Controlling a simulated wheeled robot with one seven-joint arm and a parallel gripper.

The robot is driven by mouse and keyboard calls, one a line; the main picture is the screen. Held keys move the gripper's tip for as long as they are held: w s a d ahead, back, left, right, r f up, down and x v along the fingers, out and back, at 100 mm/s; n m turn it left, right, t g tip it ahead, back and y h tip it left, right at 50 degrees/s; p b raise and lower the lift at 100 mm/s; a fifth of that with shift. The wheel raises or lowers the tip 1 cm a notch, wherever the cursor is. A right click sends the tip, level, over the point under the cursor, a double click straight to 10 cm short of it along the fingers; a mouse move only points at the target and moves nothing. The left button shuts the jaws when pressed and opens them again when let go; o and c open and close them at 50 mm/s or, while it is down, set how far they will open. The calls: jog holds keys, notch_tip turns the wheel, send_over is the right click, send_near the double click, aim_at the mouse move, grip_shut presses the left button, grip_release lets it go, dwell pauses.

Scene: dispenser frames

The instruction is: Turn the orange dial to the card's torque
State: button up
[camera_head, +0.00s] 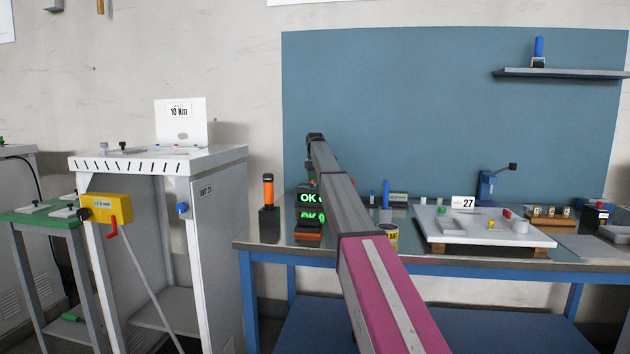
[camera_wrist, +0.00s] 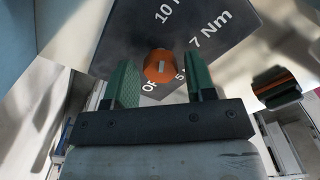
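The orange dial (camera_wrist: 152,75) shows in the wrist view on a dark panel (camera_wrist: 190,20) with white lettering. I can read "10", "7 Nm", a "5" and part of "OFF". A short pale mark lies on the dial's face; I cannot tell which label it points to. My gripper (camera_wrist: 161,82) is open, with one green finger on each side of the dial and gaps visible between. The card (camera_head: 180,111) on the white cabinet reads "10 Nm" in the head view. My arm hides the dial there, and my gripper is not clear.
Two green "OK" displays (camera_head: 308,197) stand by my arm on the workbench (camera_head: 275,249). An orange-handled tool (camera_head: 268,190) stands upright to their left. A white board (camera_head: 470,232) with small parts lies to the right. A white cabinet (camera_head: 210,230) stands at left.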

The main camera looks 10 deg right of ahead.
dwell(0.3)
notch_tip(320, 180, up, 11)
jog(key=shift+f, duration=0.1)
dwell(0.4)
